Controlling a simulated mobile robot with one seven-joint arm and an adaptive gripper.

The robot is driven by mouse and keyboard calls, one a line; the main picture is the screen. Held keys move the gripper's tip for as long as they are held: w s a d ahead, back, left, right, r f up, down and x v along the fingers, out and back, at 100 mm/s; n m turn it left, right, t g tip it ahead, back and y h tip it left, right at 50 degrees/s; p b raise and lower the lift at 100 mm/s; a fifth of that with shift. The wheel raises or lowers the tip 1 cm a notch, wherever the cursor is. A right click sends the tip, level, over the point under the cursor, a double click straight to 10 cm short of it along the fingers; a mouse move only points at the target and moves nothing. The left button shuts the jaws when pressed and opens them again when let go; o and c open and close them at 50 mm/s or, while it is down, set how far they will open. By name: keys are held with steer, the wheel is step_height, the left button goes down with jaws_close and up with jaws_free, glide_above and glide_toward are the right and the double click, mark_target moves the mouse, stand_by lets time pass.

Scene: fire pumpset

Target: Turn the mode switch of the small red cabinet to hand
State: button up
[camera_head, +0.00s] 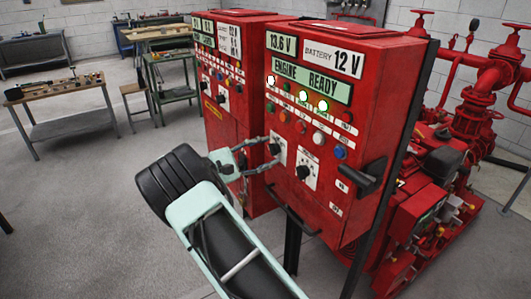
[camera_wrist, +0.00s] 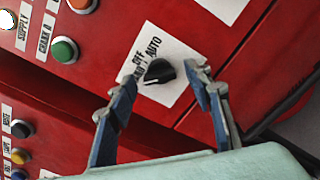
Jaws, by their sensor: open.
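The small red cabinet (camera_head: 352,100) stands in front, with "ENGINE READY" and 12 V displays on its face. Its mode switch (camera_head: 275,149) is a black knob on a white plate. In the wrist view the black knob (camera_wrist: 160,71) sits below the "OFF" and "AUTO" labels; the remaining label is partly hidden, and the exact pointer setting is unclear. My gripper (camera_head: 268,155) is open in front of the switch. In the wrist view its fingertips (camera_wrist: 163,85) stand on either side of the knob, apart from it as far as I can see.
A second black knob (camera_head: 303,172) sits lower right on the same face. Lamps and buttons (camera_head: 319,138) lie above. A dark handle (camera_head: 365,178) juts out at right. Another red cabinet (camera_head: 228,110) stands close behind at left. Red pump piping (camera_head: 480,100) is at right; open floor lies left.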

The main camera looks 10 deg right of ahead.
steer(key=v, duration=1.2)
